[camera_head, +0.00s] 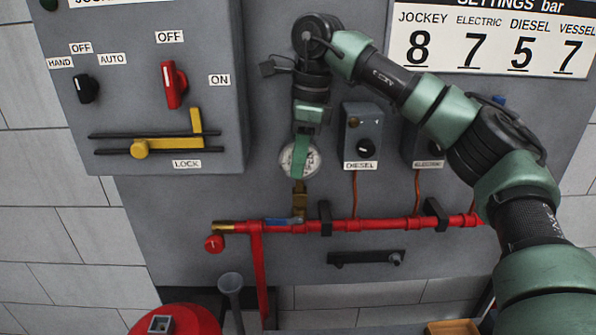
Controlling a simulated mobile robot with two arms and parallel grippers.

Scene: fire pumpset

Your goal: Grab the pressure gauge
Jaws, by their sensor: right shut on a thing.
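The pressure gauge (288,160) has a round white face and sits above a brass fitting (300,195) on the red pipe, in the middle of the camera_head view. My right arm comes in from the right, and its gripper (301,160) points down over the gauge. The green gripper parts cover the middle and right of the gauge face. My right gripper is shut on the gauge. The fingertips are small here and partly merge with the gauge. My left gripper is not in view.
A grey box with a red switch (174,85) and yellow lock lever (165,146) stands left. The DIESEL box (363,135) is close right of the gripper. Below run the red pipe (375,224), a blue-handled valve (284,221) and a black bar (366,257).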

